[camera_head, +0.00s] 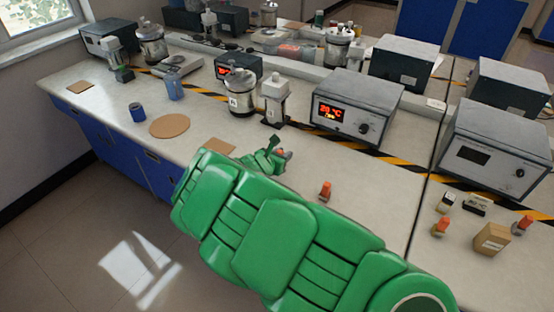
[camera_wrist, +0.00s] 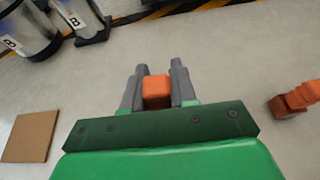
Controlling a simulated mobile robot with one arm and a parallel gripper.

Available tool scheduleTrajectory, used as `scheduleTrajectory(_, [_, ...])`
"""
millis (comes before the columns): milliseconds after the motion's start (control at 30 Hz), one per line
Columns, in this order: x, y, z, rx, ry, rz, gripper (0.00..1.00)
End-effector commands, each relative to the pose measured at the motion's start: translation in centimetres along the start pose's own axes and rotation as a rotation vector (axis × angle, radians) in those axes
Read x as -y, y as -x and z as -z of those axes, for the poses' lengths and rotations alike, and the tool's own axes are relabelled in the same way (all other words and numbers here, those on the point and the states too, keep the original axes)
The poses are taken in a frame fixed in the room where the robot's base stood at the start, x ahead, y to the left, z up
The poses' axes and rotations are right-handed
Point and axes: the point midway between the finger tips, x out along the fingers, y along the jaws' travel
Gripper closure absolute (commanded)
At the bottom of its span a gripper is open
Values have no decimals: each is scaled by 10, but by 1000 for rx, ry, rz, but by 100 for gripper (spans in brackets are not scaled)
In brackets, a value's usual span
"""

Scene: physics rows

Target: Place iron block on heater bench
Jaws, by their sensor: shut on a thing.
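My gripper (camera_wrist: 157,85) is shut on a small orange block (camera_wrist: 157,91), which sits between its two grey fingers. The lab bench (camera_head: 370,183) has a pale top. A grey box with a lit red temperature display (camera_head: 357,105) stands behind and right of my gripper; no label names it a heater.
Another orange piece (camera_head: 325,190) stands right of my gripper and also shows in the wrist view (camera_wrist: 302,96). A square brown pad (camera_wrist: 30,136) lies to the left. Metal vessel B (camera_head: 241,92) and a stand (camera_head: 275,101) are behind. A cardboard box (camera_head: 491,239) is far right.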

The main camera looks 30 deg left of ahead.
Motion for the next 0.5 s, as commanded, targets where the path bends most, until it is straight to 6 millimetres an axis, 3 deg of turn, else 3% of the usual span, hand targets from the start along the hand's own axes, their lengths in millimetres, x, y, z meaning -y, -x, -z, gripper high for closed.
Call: scheduleTrajectory(500, [1,-17,41,-1,1,1,100])
